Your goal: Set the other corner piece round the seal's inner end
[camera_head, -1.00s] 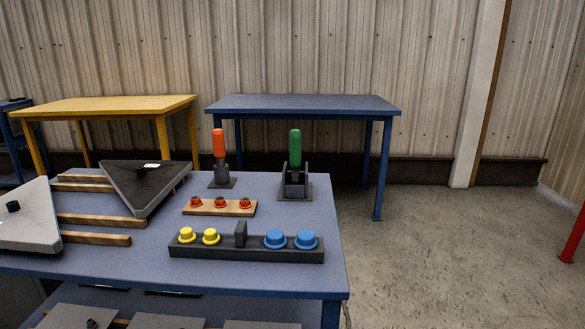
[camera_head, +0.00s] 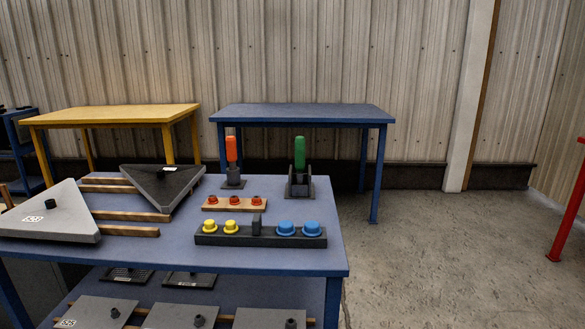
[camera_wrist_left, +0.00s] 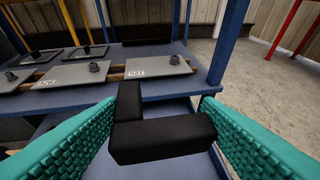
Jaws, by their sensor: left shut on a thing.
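In the left wrist view, my left gripper (camera_wrist_left: 161,138) has teal ribbed fingers at both sides. It is shut on a black L-shaped corner piece (camera_wrist_left: 165,138), with one arm across the fingers and a shorter arm pointing away. The piece is held in the air in front of a blue shelf. I cannot make out the seal or the first corner piece in either view. Neither gripper shows in the head view, and my right gripper is in no view.
A blue table (camera_head: 180,248) holds triangular plates (camera_head: 48,212), wooden strips, a dark rack (camera_head: 262,241) of yellow and blue knobs, and orange and green handles. Its lower shelf carries labelled plates (camera_wrist_left: 159,67). A yellow table (camera_head: 110,113) and another blue table (camera_head: 300,112) stand behind.

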